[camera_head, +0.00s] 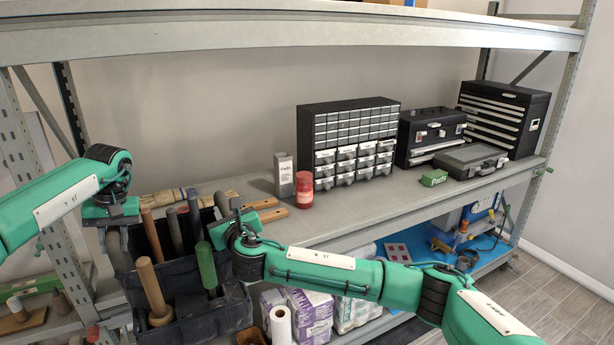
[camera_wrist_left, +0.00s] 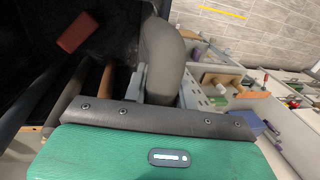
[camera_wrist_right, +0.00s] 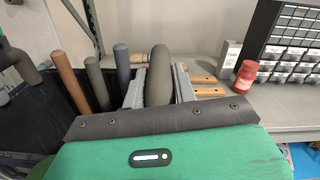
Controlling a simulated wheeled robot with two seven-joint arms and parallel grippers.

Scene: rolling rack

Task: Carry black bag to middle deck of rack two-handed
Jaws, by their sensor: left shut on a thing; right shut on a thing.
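The black bag (camera_head: 215,312) is an open tote with several tool handles standing in it, at the left of the head view. It is in front of the middle deck (camera_head: 345,222) of the rack, its upper part overlapping the deck's front edge in the picture. My left gripper (camera_head: 116,232) is shut on a padded grip of the bag, which shows in the left wrist view (camera_wrist_left: 163,60). My right gripper (camera_head: 232,226) is shut on the opposite grip, seen between the fingers in the right wrist view (camera_wrist_right: 158,75). The bag's underside and any contact with the deck cannot be made out.
On the deck stand a drawer organizer (camera_head: 350,145), a white box (camera_head: 284,174), a red jar (camera_head: 304,190) and black toolboxes (camera_head: 430,135) to the right. Wooden-handled tools (camera_head: 262,208) lie behind the bag. The deck's front middle is clear. A rack upright (camera_head: 40,180) stands at left.

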